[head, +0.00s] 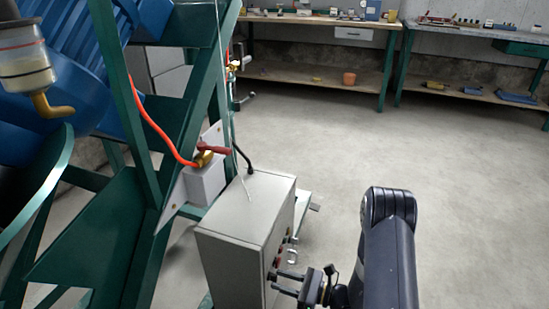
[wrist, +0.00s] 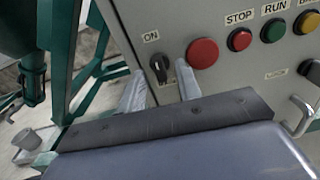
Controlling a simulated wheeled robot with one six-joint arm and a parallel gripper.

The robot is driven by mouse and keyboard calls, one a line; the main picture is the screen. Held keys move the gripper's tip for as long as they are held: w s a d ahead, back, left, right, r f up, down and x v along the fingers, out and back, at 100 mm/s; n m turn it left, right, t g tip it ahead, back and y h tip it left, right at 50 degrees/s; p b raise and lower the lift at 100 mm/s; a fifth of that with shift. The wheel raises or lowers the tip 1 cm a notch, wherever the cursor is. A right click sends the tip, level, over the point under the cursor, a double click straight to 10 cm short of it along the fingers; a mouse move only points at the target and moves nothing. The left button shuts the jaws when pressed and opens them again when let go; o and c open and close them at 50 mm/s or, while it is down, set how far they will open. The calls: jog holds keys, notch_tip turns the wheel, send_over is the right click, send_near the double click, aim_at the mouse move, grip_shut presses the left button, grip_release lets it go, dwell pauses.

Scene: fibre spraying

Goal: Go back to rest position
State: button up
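The grey control box (head: 246,235) stands beside the green frame, its button face turned toward my gripper (head: 274,281). In the wrist view my gripper (wrist: 161,78) shows two spread fingers, with the black rotary switch (wrist: 158,68) in the gap between them. The switch is under the ON label. No contact with the switch is visible, and the exact gap in depth cannot be told. The gripper holds nothing that I can see. In the head view the fingers point left at the box face.
A red button (wrist: 202,53) sits close right of the switch, with smaller red, green and yellow buttons beyond. A metal handle (wrist: 302,115) juts from the box. The green frame (head: 150,150) with a red hose fills the left. Open floor (head: 380,140) lies behind and right; workbenches line the wall.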

jog(key=shift+w+a, duration=0.1)
jog(key=shift+a, duration=0.15)
jog(key=s+d+n, duration=0.3)
jog(key=d+n, duration=0.5)
jog(key=n, duration=0.2)
jog(key=shift+d, duration=0.35)
dwell(2.4)
jog(key=shift+s+a, duration=0.1)
